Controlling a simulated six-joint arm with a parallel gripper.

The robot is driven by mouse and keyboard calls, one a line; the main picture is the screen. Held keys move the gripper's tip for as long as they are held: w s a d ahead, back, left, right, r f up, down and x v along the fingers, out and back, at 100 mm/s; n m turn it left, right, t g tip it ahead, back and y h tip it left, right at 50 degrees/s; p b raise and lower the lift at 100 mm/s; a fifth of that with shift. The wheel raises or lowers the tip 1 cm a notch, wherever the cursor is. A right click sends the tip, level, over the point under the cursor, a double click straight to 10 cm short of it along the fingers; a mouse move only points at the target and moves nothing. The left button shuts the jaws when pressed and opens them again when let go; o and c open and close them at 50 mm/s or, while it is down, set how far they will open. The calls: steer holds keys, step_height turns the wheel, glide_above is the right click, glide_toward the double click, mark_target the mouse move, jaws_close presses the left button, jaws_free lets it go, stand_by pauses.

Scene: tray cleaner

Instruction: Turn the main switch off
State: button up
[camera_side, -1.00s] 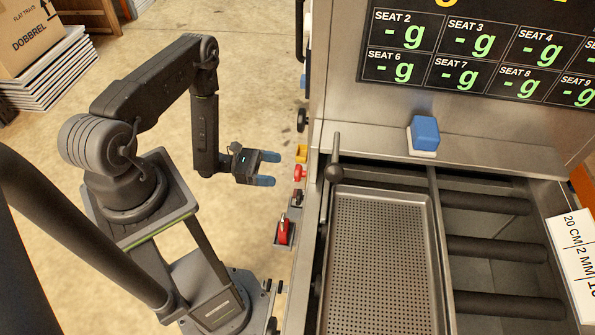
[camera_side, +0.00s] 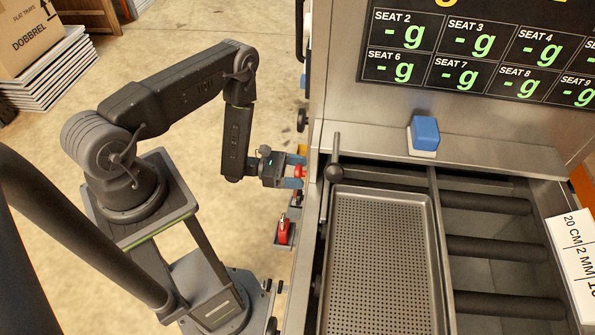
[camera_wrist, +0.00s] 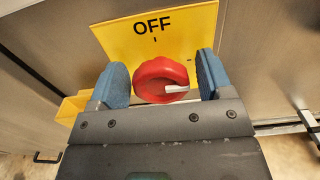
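The main switch is a round red knob (camera_wrist: 160,82) on a yellow plate (camera_wrist: 178,28) marked OFF at the top. Its white pointer points to the right in the wrist view, not up at OFF. My gripper (camera_wrist: 161,80) is open, with one blue fingertip on each side of the knob. A gap shows between the knob and each finger, so neither appears to touch it. In the side view, my gripper (camera_side: 298,172) is at the machine's left side, and the red knob (camera_side: 299,171) shows between the fingers.
Another red handle (camera_side: 284,231) is on the machine's side, nearer the camera. A lever with a dark ball (camera_side: 334,173) stands above the perforated tray (camera_side: 432,250). A yellow box-like part (camera_wrist: 70,108) is left of the plate. Open floor (camera_side: 215,225) lies left of the machine.

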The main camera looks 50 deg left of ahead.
steer(key=c, duration=0.8)
steer(key=shift+o, duration=0.2)
steer(key=shift+n, duration=0.3)
steer(key=n, duration=0.4)
steer(key=shift+a, duration=0.1)
steer(key=n, duration=0.5)
steer(key=shift+w+f, duration=0.1)
steer(key=n, duration=0.4)
steer(key=shift+a, duration=0.1)
steer(key=shift+f+n, duration=0.15)
steer(key=shift+n, duration=1.95)
